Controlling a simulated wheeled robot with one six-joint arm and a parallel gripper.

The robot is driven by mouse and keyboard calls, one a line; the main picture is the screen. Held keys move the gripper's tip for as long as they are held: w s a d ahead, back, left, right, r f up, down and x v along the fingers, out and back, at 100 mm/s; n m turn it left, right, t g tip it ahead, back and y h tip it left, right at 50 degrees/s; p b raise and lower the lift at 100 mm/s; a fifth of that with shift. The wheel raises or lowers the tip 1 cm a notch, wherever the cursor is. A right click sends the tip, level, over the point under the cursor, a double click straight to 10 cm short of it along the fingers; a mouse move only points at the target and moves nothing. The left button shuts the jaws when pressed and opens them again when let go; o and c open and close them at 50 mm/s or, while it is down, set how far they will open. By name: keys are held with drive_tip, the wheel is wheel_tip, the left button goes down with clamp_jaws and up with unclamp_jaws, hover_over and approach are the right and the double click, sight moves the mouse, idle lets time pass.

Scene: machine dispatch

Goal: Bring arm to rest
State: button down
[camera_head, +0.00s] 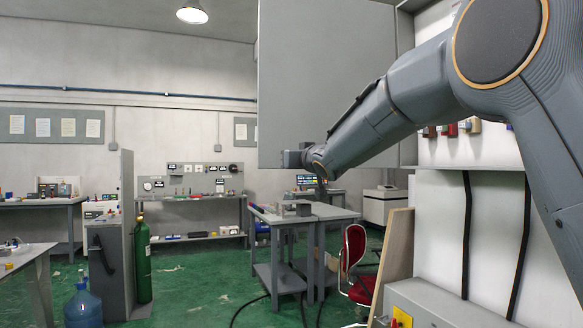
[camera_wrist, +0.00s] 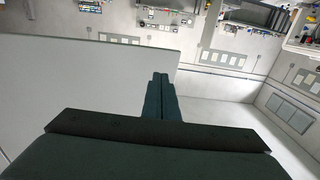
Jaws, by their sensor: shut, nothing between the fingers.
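My arm (camera_head: 400,105) reaches from the right side of the head view toward the middle, raised well above the floor. Its far end is in front of the lower edge of a large grey panel, and the fingers are too small to make out there. In the wrist view my gripper (camera_wrist: 161,78) has its two dark fingers together, with nothing between them. The grey panel (camera_head: 325,70) hangs upright like an open cabinet door. It also fills the left of the wrist view (camera_wrist: 75,85), beside the fingers; I cannot tell the gap.
An open wall cabinet (camera_head: 470,150) with several small coloured items is behind my arm. A grey table (camera_head: 335,212), a red chair (camera_head: 355,245) and a leaning board (camera_head: 397,255) stand below. A green cylinder (camera_head: 143,260) and blue bottle (camera_head: 83,305) are left. Green floor between is open.

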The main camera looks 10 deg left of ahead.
drive_tip(key=s+d+f+m+g+h, duration=0.1)
drive_tip(key=s+d+f+g+h, duration=0.15)
drive_tip(key=s+d+f, duration=0.5)
drive_tip(key=s+d+f+m+g+h, duration=0.25)
drive_tip(key=d+f, duration=0.55)
drive_tip(key=f, duration=0.6)
drive_tip(key=s+d+f+m+g+h, duration=0.1)
drive_tip(key=s+d+f+h, duration=0.25)
drive_tip(key=d+f, duration=0.55)
drive_tip(key=s+d+f+g, duration=0.2)
drive_tip(key=s+f, duration=0.4)
drive_tip(key=s, duration=0.4)
drive_tip(key=s+d+f+m+g, duration=0.1)
drive_tip(key=s+d+f+g, duration=0.2)
drive_tip(key=s+f, duration=0.3)
drive_tip(key=s+d+f+g, duration=0.3)
drive_tip(key=s+f, duration=0.4)
drive_tip(key=s, duration=0.8)
drive_tip(key=shift+d+m+g+h, duration=0.25)
drive_tip(key=shift+m+g+h, duration=0.1)
drive_tip(key=shift+g, duration=0.05)
